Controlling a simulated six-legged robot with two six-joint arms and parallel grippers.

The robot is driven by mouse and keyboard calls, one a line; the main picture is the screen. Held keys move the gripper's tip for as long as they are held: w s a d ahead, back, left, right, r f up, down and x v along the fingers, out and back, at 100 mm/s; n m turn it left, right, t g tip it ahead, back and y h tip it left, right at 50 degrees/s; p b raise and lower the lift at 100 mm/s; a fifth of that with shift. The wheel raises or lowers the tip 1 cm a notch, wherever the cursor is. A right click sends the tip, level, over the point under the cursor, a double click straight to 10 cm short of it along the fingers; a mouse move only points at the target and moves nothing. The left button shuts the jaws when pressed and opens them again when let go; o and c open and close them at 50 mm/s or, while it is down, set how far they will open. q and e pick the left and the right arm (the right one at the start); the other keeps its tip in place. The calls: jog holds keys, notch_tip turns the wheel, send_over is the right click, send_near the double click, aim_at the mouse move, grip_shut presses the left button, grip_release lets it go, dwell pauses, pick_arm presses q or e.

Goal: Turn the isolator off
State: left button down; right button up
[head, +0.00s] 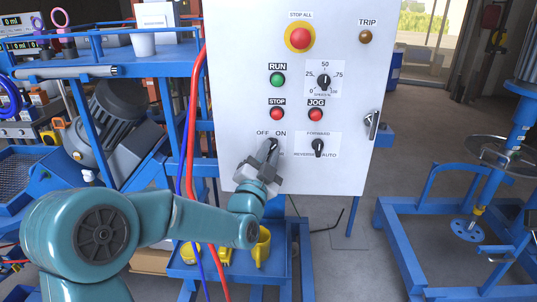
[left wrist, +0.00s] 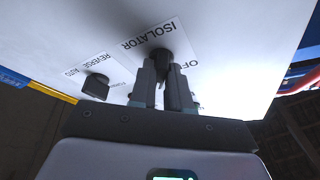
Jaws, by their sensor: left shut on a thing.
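The isolator knob (head: 272,143) is a black rotary switch at the lower left of the white control panel (head: 235,100), below the OFF and ON labels. My left gripper (head: 268,153) is shut on it, with its fingers on both sides. In the left wrist view the isolator knob (left wrist: 161,58) sits between the fingers of the gripper (left wrist: 168,85), beside the ISOLATOR lettering. The fingers hide much of the knob, so I cannot tell its exact setting. My right gripper is not in view.
The forward/reverse selector (head: 318,146) is just right of the isolator. STOP (head: 277,114) and JOG (head: 316,114) buttons sit above. A red hose (head: 190,130) runs along the panel's left edge. A blue frame with a mixer shaft (head: 485,190) stands at right.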

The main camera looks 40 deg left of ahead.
pick_arm(q)
jog(key=n+g+y+b, duration=0.1)
jog(key=n+y+b, duration=0.1)
jog(key=n+b, duration=0.3)
jog(key=n+g+y+b, duration=0.1)
jog(key=n+y+b, duration=0.2)
jog(key=n+b, duration=0.2)
jog(key=n+y+b, duration=0.2)
jog(key=n+b, duration=0.3)
jog(key=n, duration=0.1)
jog(key=shift+w+d+g+y+b, duration=0.15)
jog(key=shift+d+g+y+b, duration=0.15)
jog(key=shift+d+g+b, duration=0.1)
jog(key=n+g+y, duration=0.1)
jog(key=n, duration=0.2)
jog(key=shift+r+g+b, duration=0.1)
jog(key=shift+g+b, duration=0.2)
jog(key=shift+r+n+g+y, duration=0.1)
jog(key=shift+n+g+y, duration=0.35)
jog(key=shift+n, duration=1.35)
jog(key=shift+r+g, duration=0.1)
jog(key=shift+g, duration=0.15)
